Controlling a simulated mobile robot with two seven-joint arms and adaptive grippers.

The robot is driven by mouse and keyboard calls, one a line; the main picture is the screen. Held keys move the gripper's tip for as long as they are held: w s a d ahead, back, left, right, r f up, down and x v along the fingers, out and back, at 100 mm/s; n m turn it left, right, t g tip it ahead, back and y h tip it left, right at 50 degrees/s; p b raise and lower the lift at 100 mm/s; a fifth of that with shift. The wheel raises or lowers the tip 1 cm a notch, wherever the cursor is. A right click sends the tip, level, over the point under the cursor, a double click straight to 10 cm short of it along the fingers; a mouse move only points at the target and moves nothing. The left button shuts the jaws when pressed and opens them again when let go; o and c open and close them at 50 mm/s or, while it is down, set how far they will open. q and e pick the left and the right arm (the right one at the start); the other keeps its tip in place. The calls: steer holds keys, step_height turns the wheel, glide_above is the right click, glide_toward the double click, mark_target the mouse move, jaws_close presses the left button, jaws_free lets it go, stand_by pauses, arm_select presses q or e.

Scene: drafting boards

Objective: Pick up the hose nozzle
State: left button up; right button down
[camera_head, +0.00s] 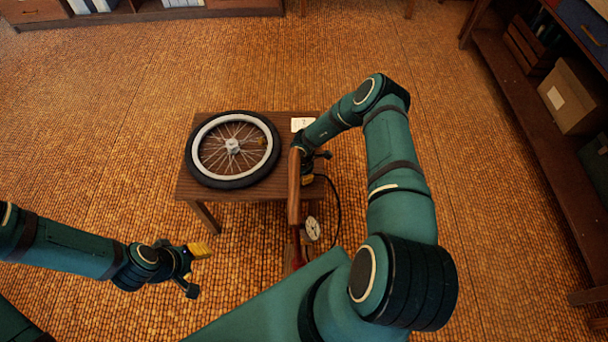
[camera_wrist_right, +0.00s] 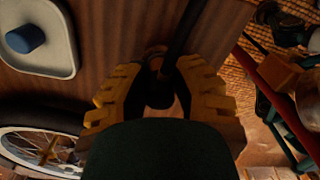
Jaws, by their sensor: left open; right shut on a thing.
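The hose nozzle (camera_wrist_right: 160,98) is a dark cylinder in the right wrist view, between the yellow finger pads of my right gripper (camera_wrist_right: 160,80). The gripper is shut on it, just above or at the wooden table top; I cannot tell if it touches the wood. A black hose (camera_wrist_right: 186,35) runs up from the nozzle in that view. In the head view the hose (camera_head: 337,200) curves down beside the floor pump (camera_head: 313,229), and my right gripper (camera_head: 310,174) is at the table's right edge, partly hidden by its arm. My left gripper (camera_head: 201,271) is open and empty, left of the pump.
A spoked wheel (camera_head: 233,148) lies on the small wooden table (camera_head: 252,189). A pale tray (camera_wrist_right: 68,58) with a blue cap (camera_wrist_right: 25,37) is near the nozzle. The pump's wooden handle (camera_head: 294,187) stands close to my right gripper. Shelving (camera_head: 520,110) lines the right side.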

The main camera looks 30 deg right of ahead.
step_height(320, 180, up, 18)
steer(key=p, duration=0.4)
steer(key=shift+p, duration=0.35)
steer(key=shift+r+p, duration=0.9)
steer(key=shift+p, duration=0.05)
steer(key=w+a+b, duration=0.3)
steer(key=w, duration=0.7)
steer(key=w+a+b, duration=0.3)
steer(key=w+b, duration=0.1)
steer(key=w, duration=0.6)
steer(key=shift+w+a, duration=0.2)
steer(key=shift+a, duration=0.05)
stand_by(0.9)
